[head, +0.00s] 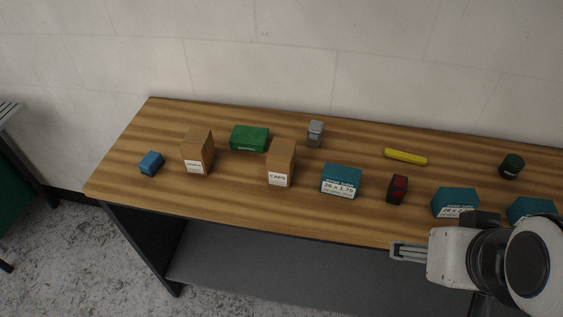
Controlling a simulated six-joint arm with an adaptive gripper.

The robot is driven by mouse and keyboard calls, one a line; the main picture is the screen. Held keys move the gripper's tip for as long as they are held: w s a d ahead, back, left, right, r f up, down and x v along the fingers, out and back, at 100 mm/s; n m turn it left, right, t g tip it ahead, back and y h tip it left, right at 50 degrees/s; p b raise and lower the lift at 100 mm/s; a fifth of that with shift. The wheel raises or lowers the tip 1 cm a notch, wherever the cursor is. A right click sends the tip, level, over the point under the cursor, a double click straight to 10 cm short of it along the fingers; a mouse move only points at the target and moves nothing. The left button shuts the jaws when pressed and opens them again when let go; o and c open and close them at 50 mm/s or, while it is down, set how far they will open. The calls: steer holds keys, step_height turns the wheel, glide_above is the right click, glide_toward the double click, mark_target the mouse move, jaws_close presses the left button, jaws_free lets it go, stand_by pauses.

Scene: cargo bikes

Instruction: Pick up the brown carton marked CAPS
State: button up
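The brown carton marked CAPS (281,162) stands upright on the wooden table, left of the middle, with its white label facing the front. A second brown carton (197,151) with a white label stands further left; its word is too small to read surely. My gripper (398,251) is at the table's front edge on the right, well to the right of the CAPS carton and apart from it. It points left, and I see nothing in it. Its fingers are seen side-on, so their opening does not show clearly.
A green box (249,138) and a grey object (315,133) stand close behind the CAPS carton. A teal box (341,181) is to its right. Beyond are a dark red item (397,189), a yellow bar (405,157) and teal boxes (454,202). The wood in front of the carton is clear.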

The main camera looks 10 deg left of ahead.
steer(key=w+a+n+t+y, duration=0.15)
steer(key=w+a+y, duration=0.25)
steer(key=w+a, duration=0.85)
steer(key=m+t, duration=0.1)
steer(key=t, duration=0.2)
glide_above(278, 164)
steer(key=s+d, duration=0.3)
step_height(278, 164, down, 3)
steer(key=a+f+h, duration=0.1)
steer(key=f, duration=0.1)
steer(key=a+f+t+h, duration=0.1)
steer(key=f, duration=0.1)
steer(key=w+a+f+m+t+h, duration=0.1)
steer(key=f, duration=0.1)
steer(key=shift+a+f, duration=0.1)
steer(key=shift+f, duration=0.1)
steer(key=shift+s+f+t+h, duration=0.5)
steer(key=shift+f+t+h, duration=0.15)
steer(key=shift+f+h, duration=0.15)
steer(key=shift+w, duration=0.1)
steer(key=shift+x, duration=1.2)
steer(key=shift+w+f, duration=0.1)
steer(key=shift+w, duration=0.05)
steer(key=shift+x, duration=2.5)
